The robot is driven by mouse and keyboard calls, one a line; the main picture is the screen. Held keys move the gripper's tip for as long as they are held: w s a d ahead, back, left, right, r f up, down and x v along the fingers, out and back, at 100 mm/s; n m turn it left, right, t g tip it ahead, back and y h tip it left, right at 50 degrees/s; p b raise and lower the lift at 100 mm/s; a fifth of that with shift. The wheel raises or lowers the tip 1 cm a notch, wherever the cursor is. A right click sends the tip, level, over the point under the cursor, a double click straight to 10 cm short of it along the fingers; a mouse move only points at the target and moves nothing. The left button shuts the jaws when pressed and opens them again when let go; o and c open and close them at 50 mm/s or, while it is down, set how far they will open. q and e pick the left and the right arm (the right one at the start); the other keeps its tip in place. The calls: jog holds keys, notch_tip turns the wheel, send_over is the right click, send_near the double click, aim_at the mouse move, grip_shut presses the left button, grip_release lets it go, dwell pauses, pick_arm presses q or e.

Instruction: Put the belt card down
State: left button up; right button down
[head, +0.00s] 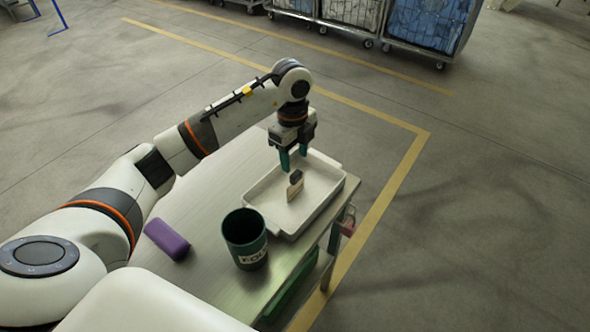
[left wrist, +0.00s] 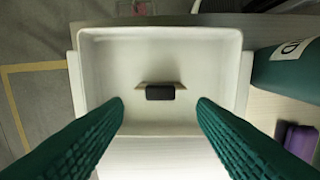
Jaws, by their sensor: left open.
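The belt card looks to be the small tan card with a dark block on top (head: 295,189), standing upright in the white tray (head: 268,208). In the left wrist view the dark block (left wrist: 160,92) and the tan edges beside it lie midway between my fingers, farther off than the fingertips. My left gripper (head: 293,160) is open and empty above the tray, with its green fingers pointing down. The fingers also show wide apart in the left wrist view (left wrist: 160,108), not touching the card. My right gripper is not in view.
A purple case (head: 167,239) lies at the left. Wheeled cages (head: 425,25) stand far back on the floor.

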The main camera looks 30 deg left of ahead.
pick_arm(q)
notch_tip(320, 180, up, 6)
jog(key=shift+a+r+b, duration=0.15)
jog(key=shift+b, duration=0.3)
